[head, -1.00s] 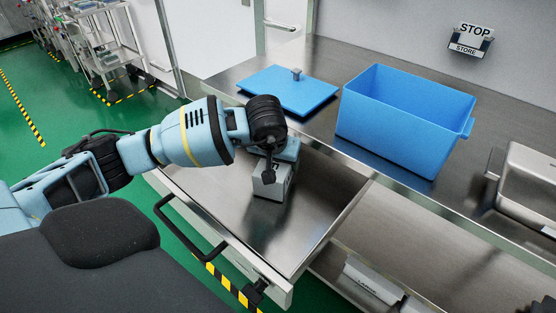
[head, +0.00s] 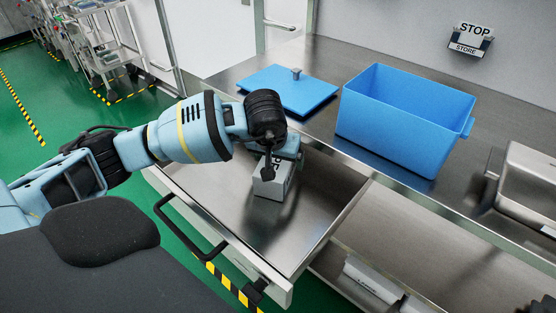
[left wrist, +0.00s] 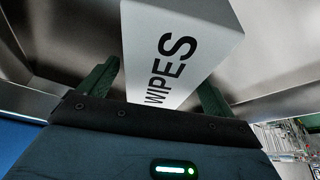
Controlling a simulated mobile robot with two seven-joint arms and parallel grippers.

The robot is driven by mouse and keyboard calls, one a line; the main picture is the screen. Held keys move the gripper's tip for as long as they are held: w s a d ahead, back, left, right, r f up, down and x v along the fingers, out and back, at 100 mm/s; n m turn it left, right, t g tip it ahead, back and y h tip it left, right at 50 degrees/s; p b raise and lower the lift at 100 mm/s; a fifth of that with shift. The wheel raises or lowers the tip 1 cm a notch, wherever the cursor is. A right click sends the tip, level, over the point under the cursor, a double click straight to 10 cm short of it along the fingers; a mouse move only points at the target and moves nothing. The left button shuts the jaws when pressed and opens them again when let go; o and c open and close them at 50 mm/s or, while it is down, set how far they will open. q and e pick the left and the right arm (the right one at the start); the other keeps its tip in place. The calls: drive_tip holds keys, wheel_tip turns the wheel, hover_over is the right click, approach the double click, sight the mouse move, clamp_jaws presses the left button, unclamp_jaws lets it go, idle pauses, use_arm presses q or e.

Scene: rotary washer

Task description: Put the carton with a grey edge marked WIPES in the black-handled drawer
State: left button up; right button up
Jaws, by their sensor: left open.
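The carton marked WIPES (head: 271,184) stands inside the open black-handled drawer (head: 230,222), towards its back, and appears to rest on the drawer floor. In the left wrist view the white face of the carton (left wrist: 180,50) with the word WIPES fills the space ahead of the fingers. My left gripper (left wrist: 160,85) is open, with one finger on each side of the near end of the carton. In the head view my left gripper (head: 277,160) is at the carton's top and back, partly hidden by my wrist. My right gripper is not in view.
A blue bin (head: 390,130) and a blue lid (head: 288,92) lie on the steel counter behind the drawer. A steel container (head: 530,185) is at the right. The drawer's black handle (head: 185,230) faces the front. The drawer floor in front of the carton is clear.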

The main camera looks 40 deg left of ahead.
use_arm(q)
drive_tip(key=v, duration=1)
drive_tip(key=shift+s+r+p, duration=0.1)
drive_tip(key=shift+r+p, duration=0.15)
drive_tip(key=shift+p, duration=0.05)
